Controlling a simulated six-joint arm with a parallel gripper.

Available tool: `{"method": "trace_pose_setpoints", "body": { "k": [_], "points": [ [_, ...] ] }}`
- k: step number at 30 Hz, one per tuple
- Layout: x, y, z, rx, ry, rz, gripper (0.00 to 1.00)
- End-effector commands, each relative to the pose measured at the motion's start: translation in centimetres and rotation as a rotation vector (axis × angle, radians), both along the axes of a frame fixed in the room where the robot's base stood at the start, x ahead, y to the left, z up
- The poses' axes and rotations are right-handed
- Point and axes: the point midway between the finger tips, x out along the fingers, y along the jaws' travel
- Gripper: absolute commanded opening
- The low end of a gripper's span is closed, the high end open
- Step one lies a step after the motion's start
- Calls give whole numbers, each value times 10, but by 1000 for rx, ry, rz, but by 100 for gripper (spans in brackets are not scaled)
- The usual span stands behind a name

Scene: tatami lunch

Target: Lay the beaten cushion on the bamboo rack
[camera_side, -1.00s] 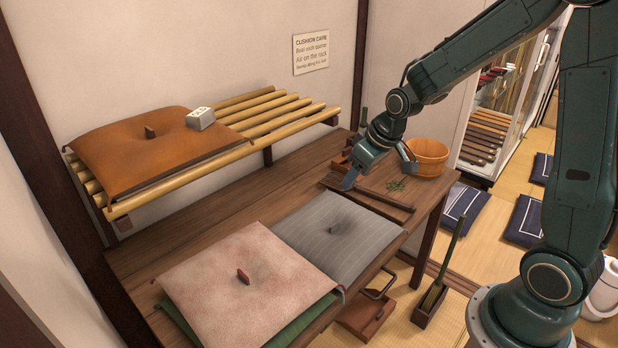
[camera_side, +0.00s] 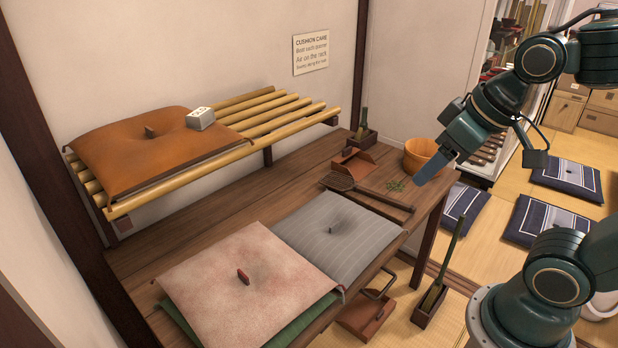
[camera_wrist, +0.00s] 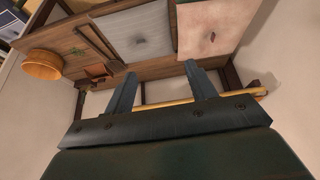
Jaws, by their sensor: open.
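The bamboo rack (camera_side: 270,128) is on the wall at the back. An orange-brown cushion (camera_side: 120,160) lies on its left part, with a small white block (camera_side: 200,118) at the cushion's right edge. On the wooden table, a grey striped cushion (camera_side: 350,225) lies flat beside a pinkish cushion (camera_side: 225,265), which lies over a green cushion (camera_side: 310,325). I cannot tell which is the beaten one.
A beater (camera_side: 355,190) lies on the table behind the grey cushion. A dustpan (camera_side: 353,162), green scraps (camera_side: 396,185) and a wooden tub (camera_side: 422,152) are near it. The rack's right part is bare. The table's left back strip is clear.

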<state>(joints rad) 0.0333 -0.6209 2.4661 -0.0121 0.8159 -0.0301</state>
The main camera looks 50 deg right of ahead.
Motion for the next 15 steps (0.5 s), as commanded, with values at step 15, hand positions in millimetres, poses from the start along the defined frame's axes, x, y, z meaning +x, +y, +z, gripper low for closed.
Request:
{"method": "trace_pose_setpoints", "body": {
  "k": [15],
  "points": [
    [-33,5,3,11,-10,-6,76]
  ]
}}
